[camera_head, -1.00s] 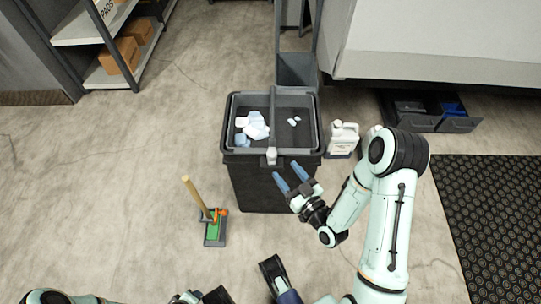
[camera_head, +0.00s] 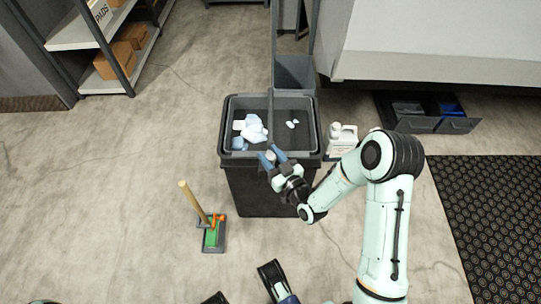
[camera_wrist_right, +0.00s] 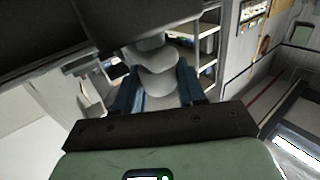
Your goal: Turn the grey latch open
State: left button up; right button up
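The grey latch (camera_head: 270,156) sits at the front rim of a black bin (camera_head: 262,190), in the middle of the head view. My right gripper (camera_head: 271,154) is at the latch, with one blue fingertip on each side of it. In the right wrist view the pale grey, rounded latch (camera_wrist_right: 158,82) stands between the two blue fingers, which are spread apart. The fingers look open around it; whether either one touches it I cannot tell.
White and pale blue scraps (camera_head: 251,128) lie in the bin's top tray. A white jug (camera_head: 342,138) stands right of the bin. A dustpan with a wooden-handled brush (camera_head: 213,235) stands at front left. Shelving (camera_head: 75,42) is at back left.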

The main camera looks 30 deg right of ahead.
jog(key=shift+c, duration=1.1)
